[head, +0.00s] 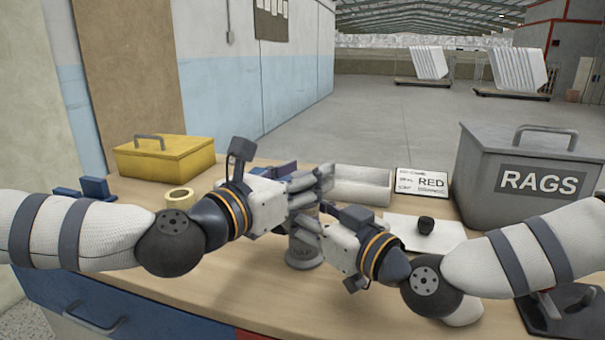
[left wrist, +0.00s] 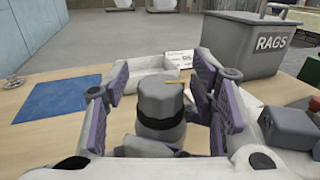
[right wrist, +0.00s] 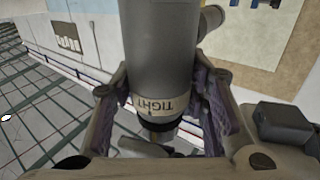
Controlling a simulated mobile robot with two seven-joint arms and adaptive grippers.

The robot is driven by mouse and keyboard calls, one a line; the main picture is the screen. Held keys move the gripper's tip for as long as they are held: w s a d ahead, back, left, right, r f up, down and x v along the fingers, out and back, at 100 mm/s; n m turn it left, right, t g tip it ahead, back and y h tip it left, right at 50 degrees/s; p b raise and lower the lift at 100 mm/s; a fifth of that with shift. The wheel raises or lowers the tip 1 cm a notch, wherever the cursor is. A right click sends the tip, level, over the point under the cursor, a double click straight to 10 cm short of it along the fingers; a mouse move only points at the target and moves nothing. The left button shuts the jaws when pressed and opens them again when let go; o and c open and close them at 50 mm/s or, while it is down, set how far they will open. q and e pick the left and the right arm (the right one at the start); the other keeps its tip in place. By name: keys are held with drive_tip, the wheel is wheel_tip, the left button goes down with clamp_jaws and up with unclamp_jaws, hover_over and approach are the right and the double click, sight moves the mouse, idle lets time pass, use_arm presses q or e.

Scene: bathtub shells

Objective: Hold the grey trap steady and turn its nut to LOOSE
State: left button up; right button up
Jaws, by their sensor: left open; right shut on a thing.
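The grey trap (head: 303,252) stands upright on the wooden table, mostly hidden behind my grippers in the head view. My right gripper (head: 312,224) is shut on the trap's body, low down. In the right wrist view the trap (right wrist: 158,45) is between its purple pads, with a TIGHT label (right wrist: 158,104) upside down and a dark band beside it. My left gripper (head: 318,185) is open at the top of the trap. In the left wrist view the grey nut (left wrist: 160,100) is between the open fingers (left wrist: 163,105), with gaps at both sides. A small yellow mark (left wrist: 174,81) shows on it.
A yellow toolbox (head: 165,158) and a tape roll (head: 179,198) are on the left. A blue mat (left wrist: 65,98) lies flat.

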use_arm(q)
drive_tip(key=shift+f, duration=0.1)
drive_tip(key=c, duration=1.2)
